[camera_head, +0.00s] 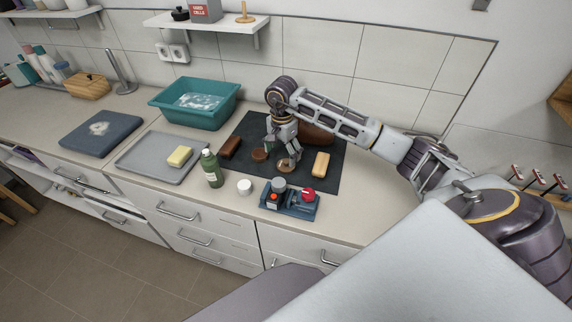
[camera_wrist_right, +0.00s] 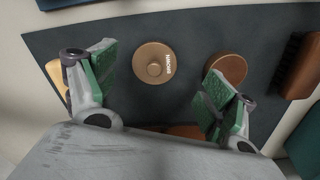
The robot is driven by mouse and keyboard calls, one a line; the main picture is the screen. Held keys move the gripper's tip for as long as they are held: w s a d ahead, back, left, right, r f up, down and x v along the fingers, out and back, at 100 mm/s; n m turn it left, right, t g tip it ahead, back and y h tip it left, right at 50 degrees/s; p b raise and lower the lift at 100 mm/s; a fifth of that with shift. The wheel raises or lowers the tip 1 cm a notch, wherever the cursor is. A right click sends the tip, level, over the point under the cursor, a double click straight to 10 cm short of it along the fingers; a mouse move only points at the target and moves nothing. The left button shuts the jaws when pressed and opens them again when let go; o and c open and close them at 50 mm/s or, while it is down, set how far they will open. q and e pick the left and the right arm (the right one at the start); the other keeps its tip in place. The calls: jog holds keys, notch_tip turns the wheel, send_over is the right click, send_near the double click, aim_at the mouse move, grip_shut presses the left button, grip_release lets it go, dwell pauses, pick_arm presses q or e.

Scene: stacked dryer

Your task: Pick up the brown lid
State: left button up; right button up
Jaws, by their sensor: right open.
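A round brown lid (camera_head: 286,166) with a small knob lies on the dark mat (camera_head: 247,128). The fingers partly cover the lid in the head view. My left gripper is not in view.
A dark brown brush (camera_head: 230,147) and a light wooden block (camera_head: 321,164) flank the lid. A brown container (camera_head: 316,133) stands behind my gripper. A teal basin (camera_head: 195,116) is behind left.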

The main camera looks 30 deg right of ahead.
aim_at(284, 167)
jog(key=shift+f, duration=0.2)
dwell(0.3)
jog(key=shift+s+d+f+p, duration=0.15)
jog(key=shift+f+p, duration=0.15)
jog(key=shift+f, duration=0.4)
jog(key=shift+s+a+f+p, duration=0.1)
jog(key=shift+f+p, duration=0.2)
jog(key=shift+f, duration=1.5)
jog(key=c, duration=0.8)
